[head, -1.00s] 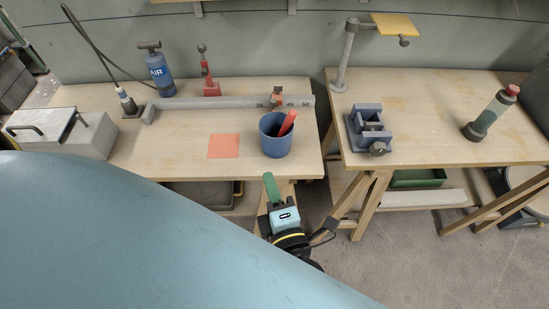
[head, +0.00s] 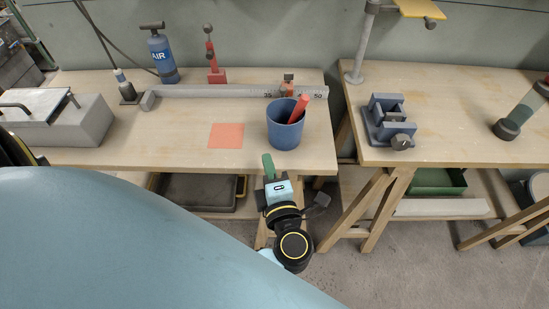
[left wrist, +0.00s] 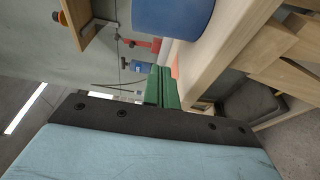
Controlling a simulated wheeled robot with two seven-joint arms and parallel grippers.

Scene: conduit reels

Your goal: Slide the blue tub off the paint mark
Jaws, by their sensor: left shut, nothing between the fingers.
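The blue tub (head: 284,131) stands upright on the left workbench, near its right end. A red stick-like thing leans in it. The orange-red paint mark (head: 226,136) lies flat to the left of the tub, with bare wood between them. My left gripper (head: 268,166) is shut and empty, its green fingers at the bench's front edge, below and slightly left of the tub and apart from it. In the left wrist view the shut fingers (left wrist: 162,88) show below the tub (left wrist: 172,16), which the top edge cuts off. My right gripper is not in view.
A long grey ruler beam (head: 215,91) lies behind the tub. A blue air bottle (head: 162,57) and a red tool (head: 214,62) stand at the back. A grey box (head: 60,124) is at the left. A second bench with a vise (head: 388,122) stands to the right across a gap.

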